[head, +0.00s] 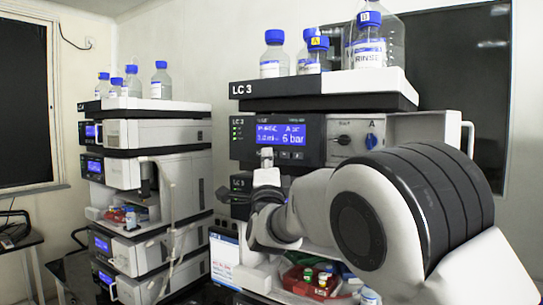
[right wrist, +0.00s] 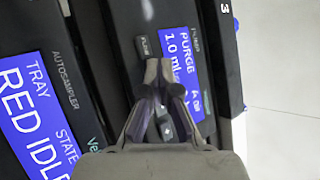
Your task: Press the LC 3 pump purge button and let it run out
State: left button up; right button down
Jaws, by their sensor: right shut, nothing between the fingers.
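The LC 3 pump (head: 312,140) is the dark-fronted module under the top tray. Its lit blue display (head: 281,134) shows what looks like a purge line and "6 bar"; the display (right wrist: 183,70) in the right wrist view reads "PURGE" and "1.0 ml". My right gripper (head: 266,154) is shut and empty, its tips at the pump front just below the display. In the right wrist view the tips (right wrist: 163,72) lie beside a small labelled key (right wrist: 145,47). I cannot tell whether they touch it, and the purge button is not clearly identifiable. My left gripper is out of view.
The autosampler display (right wrist: 35,110) reads "RED IDLE" in the right wrist view. Blue-capped bottles (head: 275,55) stand on the LC 3 top tray. A black valve knob (head: 343,140) and blue knob (head: 371,141) are right of the display. Another stack (head: 160,135) stands left.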

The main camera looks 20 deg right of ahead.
jog(key=shift+s+a+b, duration=0.55)
jog(key=shift+a+b, duration=0.1)
jog(key=shift+f, duration=0.1)
jog(key=s+a+b, duration=0.1)
jog(key=a, duration=0.1)
jog(key=s+a+b, duration=0.1)
jog(key=s+a, duration=0.1)
jog(key=shift+b, duration=0.3)
jog(key=shift+d, duration=0.1)
